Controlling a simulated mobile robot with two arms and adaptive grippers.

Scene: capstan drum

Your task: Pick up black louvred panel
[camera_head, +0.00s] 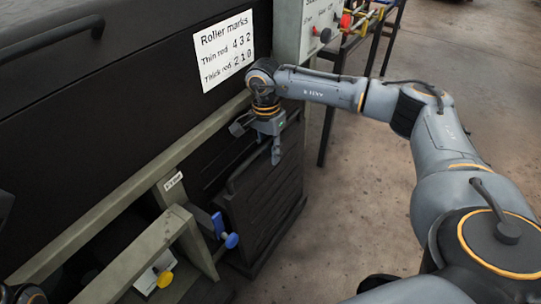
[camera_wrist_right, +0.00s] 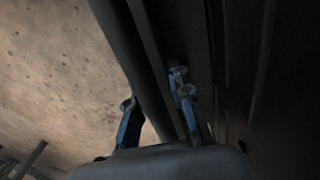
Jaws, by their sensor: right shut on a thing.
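The black louvred panel (camera_head: 262,212) stands upright beside the dark machine, right of the greenish frame, in the head view. My right gripper (camera_head: 276,157) points down at its top edge. In the right wrist view, a dark bar of the panel (camera_wrist_right: 150,70) runs between the two blue-edged fingers (camera_wrist_right: 155,115), which are shut on it. Whether this bar is a handle or the panel's edge is hard to tell. Darkness hides the panel's lower part in the wrist view. My left gripper does not show.
The machine carries a white "Roller marks" sign (camera_head: 224,49). A control box (camera_head: 318,25) and a rack are behind. Open floor (camera_head: 350,200) lies to the right.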

